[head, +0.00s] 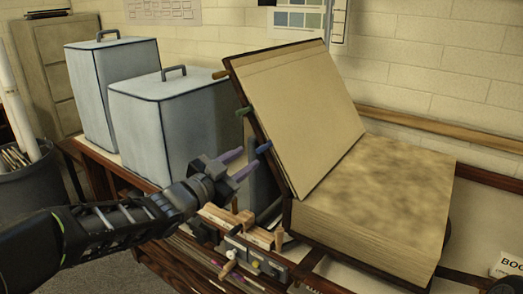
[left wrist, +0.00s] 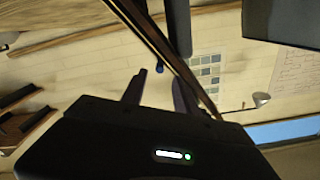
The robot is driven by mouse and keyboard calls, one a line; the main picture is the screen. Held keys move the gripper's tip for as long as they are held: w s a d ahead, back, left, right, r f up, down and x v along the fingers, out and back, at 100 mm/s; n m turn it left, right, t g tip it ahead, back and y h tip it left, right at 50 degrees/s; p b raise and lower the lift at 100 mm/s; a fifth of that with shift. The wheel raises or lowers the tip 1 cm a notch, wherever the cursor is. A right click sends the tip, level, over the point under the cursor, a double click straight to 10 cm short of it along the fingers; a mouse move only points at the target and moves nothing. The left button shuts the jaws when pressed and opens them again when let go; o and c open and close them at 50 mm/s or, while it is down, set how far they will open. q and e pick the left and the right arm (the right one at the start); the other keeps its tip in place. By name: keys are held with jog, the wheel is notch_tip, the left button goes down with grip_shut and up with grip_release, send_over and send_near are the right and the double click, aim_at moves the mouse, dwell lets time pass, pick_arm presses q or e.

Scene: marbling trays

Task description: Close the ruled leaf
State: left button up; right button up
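A big, thick book lies open on the table. Its raised leaf (head: 295,115), tan with a dark brown edge, leans up and back to the left; I cannot make out ruling on it. The mottled page block (head: 385,185) lies flat to the right. A green tab (head: 242,112) and a blue tab (head: 264,147) stick out from the leaf's edge. My left gripper (head: 247,163) is open just left of the leaf's lower edge, near the blue tab. In the left wrist view the dark edge (left wrist: 150,35) runs close to the fingers; contact is unclear. My right gripper is out of view.
Two grey-blue covered boxes with handles, one tall (head: 115,85) and one lower (head: 175,125), stand left of the book. Small wooden and metal fittings (head: 245,245) lie along the table front below my left gripper. A wooden rail (head: 440,128) runs along the wall behind.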

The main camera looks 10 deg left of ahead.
aim_at(258, 152)
pick_arm(q)
jog(key=shift+p+x, duration=0.5)
jog(key=shift+x, duration=3.45)
jog(key=shift+f, duration=0.1)
jog(key=shift+c, duration=0.3)
grip_shut()
